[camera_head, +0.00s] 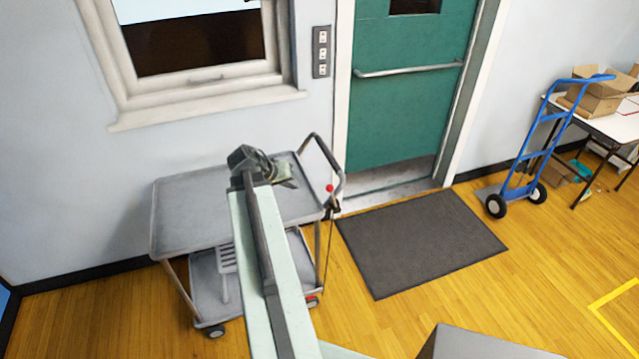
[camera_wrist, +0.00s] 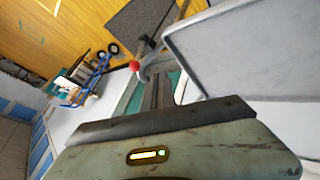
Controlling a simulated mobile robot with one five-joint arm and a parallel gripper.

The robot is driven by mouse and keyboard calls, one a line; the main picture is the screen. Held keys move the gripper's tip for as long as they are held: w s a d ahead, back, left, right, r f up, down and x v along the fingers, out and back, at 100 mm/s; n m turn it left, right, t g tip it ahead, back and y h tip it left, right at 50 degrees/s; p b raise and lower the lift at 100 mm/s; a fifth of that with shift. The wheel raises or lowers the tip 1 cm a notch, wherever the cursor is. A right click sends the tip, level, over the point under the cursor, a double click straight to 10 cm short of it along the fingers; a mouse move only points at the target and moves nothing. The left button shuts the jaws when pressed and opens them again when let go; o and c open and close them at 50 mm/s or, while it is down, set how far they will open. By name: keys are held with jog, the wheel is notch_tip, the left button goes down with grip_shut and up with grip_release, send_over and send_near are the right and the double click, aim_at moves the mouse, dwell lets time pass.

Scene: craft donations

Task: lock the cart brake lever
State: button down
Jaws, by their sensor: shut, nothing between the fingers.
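The grey two-shelf cart (camera_head: 185,215) stands against the wall under the window. Its dark push handle (camera_head: 320,152) is at the right end. The brake lever's red ball knob (camera_head: 329,188) shows beside that end, above a dark bracket and a thin rod going down. The red knob also shows in the wrist view (camera_wrist: 134,66), beyond my gripper body. My gripper (camera_head: 291,178) is shut and empty above the right part of the cart's top shelf, left of the knob and apart from it. My arm hides part of the cart.
A dark mat (camera_head: 420,240) lies right of the cart before the green door (camera_head: 405,105). A blue hand truck (camera_head: 527,165) stands farther right by a table (camera_head: 610,125) with cardboard boxes (camera_head: 597,95).

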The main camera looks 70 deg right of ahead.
jog(key=shift+s+d+f, duration=0.1)
jog(key=shift+d, duration=0.05)
jog(key=s+d+f+b, duration=0.6)
jog(key=d+b, duration=0.1)
jog(key=shift+d+f, duration=0.35)
jog(key=shift+w, duration=0.1)
